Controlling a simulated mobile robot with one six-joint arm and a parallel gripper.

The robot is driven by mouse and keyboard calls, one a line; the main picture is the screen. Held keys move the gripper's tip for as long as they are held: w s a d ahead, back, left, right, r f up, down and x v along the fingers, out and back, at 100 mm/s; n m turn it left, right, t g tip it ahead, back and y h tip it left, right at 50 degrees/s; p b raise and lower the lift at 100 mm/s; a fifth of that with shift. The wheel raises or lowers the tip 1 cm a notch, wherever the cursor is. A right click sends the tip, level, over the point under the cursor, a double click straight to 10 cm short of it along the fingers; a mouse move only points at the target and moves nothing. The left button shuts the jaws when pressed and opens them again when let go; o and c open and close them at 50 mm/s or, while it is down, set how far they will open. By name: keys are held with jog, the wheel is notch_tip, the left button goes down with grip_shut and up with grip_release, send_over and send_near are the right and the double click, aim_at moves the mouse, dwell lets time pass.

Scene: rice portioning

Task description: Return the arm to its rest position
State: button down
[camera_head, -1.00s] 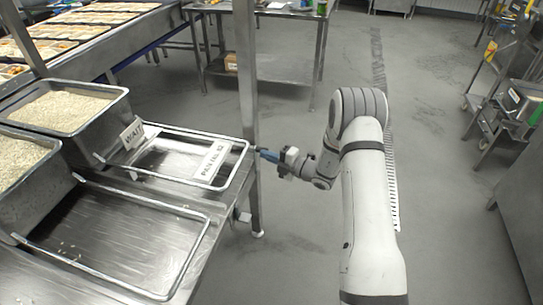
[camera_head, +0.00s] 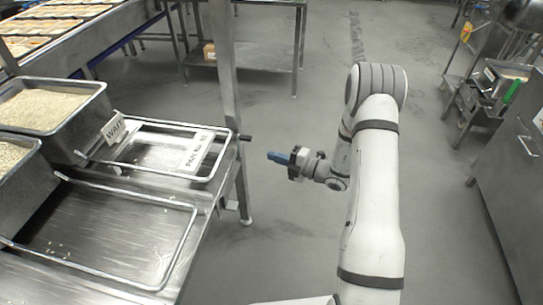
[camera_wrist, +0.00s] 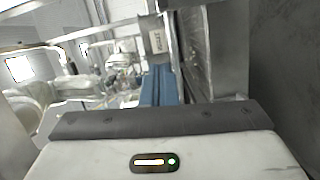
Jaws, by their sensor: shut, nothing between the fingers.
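My gripper (camera_head: 277,157) has blue fingers and is shut with nothing between them. In the head view it hangs over the open floor, to the right of the steel table (camera_head: 225,200) and apart from it. Its fingers point left toward the table. My arm reaches up from the bottom of the view and bends at the elbow. In the wrist view the blue fingers (camera_wrist: 159,85) lie close together beyond the dark edge of the wrist.
The steel table carries pans of rice (camera_head: 42,108), empty frames (camera_head: 150,285) and signs, one reading WAIT (camera_head: 114,129). A table post (camera_head: 223,70) stands left of my gripper. A cart (camera_head: 485,95) and cabinet (camera_head: 505,180) stand right. Grey floor between is clear.

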dwell(0.3)
jog(key=s+a+r+n+g+h+p, duration=0.1)
jog(key=s+a+r+n+g+h, duration=0.15)
jog(key=s+r+n+g, duration=0.45)
jog(key=s+a+r+n+g+h+p, duration=0.1)
jog(key=s+a+r+n+g, duration=0.2)
jog(key=s+r+n, duration=0.8)
jog(key=s+d+r+n+t+h, duration=0.1)
jog(key=s+d+n+h, duration=0.4)
jog(key=n, duration=0.7)
jog(key=s+d+r+n+t+h+p, duration=0.1)
jog(key=s+d+r+n+h, duration=0.3)
jog(key=n, duration=0.9)
jog(key=shift+s+d+r+t+h, duration=0.2)
jog(key=shift+s+d+t+h, duration=0.8)
jog(key=shift+d, duration=0.95)
jog(key=shift+s+h, duration=0.15)
jog(key=shift+h, duration=0.1)
